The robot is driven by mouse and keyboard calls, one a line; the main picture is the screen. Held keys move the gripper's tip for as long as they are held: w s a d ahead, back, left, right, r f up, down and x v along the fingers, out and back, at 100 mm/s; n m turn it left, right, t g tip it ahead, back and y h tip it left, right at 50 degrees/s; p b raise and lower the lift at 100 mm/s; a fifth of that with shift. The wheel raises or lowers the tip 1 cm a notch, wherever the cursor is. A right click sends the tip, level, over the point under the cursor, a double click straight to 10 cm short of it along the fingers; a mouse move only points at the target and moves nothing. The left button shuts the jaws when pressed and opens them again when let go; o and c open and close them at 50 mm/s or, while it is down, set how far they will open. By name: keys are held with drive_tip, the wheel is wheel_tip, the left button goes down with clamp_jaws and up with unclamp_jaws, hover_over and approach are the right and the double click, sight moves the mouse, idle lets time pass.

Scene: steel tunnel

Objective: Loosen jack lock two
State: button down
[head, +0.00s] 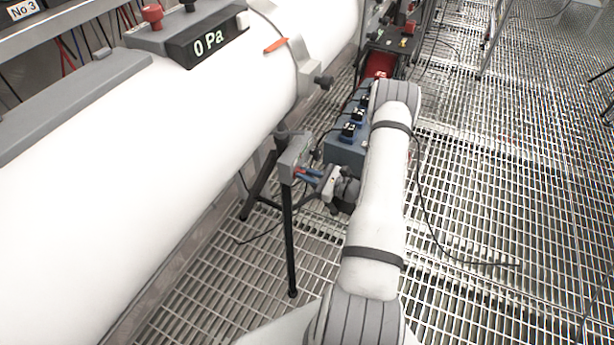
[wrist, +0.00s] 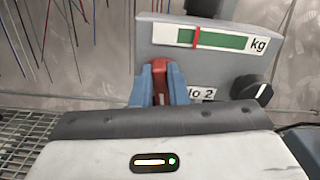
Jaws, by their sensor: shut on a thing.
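The jack lock two unit is a grey box (head: 293,156) on a black stand, beside the white pipe in the head view. In the wrist view its grey face plate (wrist: 220,72) carries a green gauge (wrist: 222,40) marked kg, with a red mark near its left end. A partly hidden label (wrist: 202,93) ends in "o 2". A red lever (wrist: 163,80) stands upright between the blue fingers of my gripper (wrist: 160,78). My gripper also shows at the box in the head view (head: 307,175), shut on the lever. A black knob (wrist: 252,90) sits right of the lever.
The large white pipe (head: 130,170) runs along the left, with a 0 Pa display (head: 208,43) on top. A blue box (head: 345,150) with black knobs stands close behind my wrist. Open grating floor (head: 500,200) lies to the right, crossed by a black cable.

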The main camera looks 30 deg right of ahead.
drive_tip(key=n+b, duration=0.4)
drive_tip(key=b, duration=0.1)
drive_tip(key=f+n+b, duration=0.1)
drive_tip(key=n+b, duration=0.9)
drive_tip(key=b, duration=0.1)
drive_tip(key=shift+s+a+f, duration=0.25)
drive_tip(key=shift+a, duration=0.05)
drive_tip(key=n+b, duration=0.2)
drive_tip(key=b, duration=0.1)
drive_tip(key=shift+n, duration=0.4)
drive_tip(key=shift+r+n+b, duration=0.15)
drive_tip(key=shift+n+b, duration=0.15)
drive_tip(key=shift+b, duration=0.15)
drive_tip(key=c, duration=1.4)
unclamp_jaws()
drive_tip(key=shift+c, duration=0.2)
drive_tip(key=shift+s, duration=0.1)
